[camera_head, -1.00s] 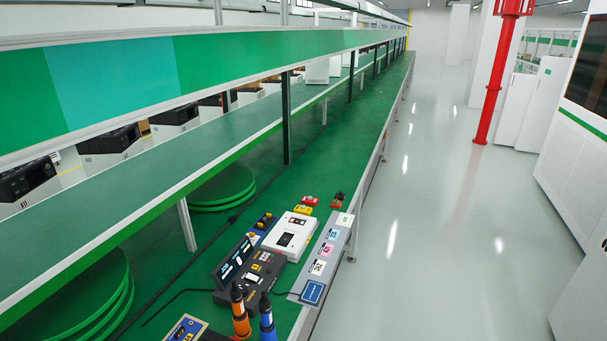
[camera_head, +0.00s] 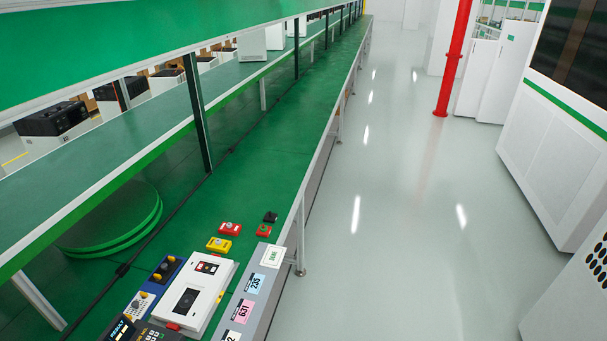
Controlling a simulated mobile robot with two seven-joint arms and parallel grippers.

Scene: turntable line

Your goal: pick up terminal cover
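I cannot tell for sure which thing is the terminal cover. Small parts lie on the green bench: a red one (camera_head: 230,229), a yellow one (camera_head: 219,244), another red one (camera_head: 264,230) and a black one (camera_head: 270,217). Nearer, a white device (camera_head: 194,297) with a dark window lies beside a blue unit with yellow knobs (camera_head: 166,270). A black keypad device (camera_head: 150,331) is cut off by the bottom edge. Neither of my grippers is in view.
A grey strip with coloured number cards (camera_head: 254,283) runs along the bench's right edge. A raised shelf (camera_head: 120,165) on dark posts stands over the bench at left. Round green turntables (camera_head: 115,222) sit beneath it. The floor at right (camera_head: 400,230) is clear up to white cabinets.

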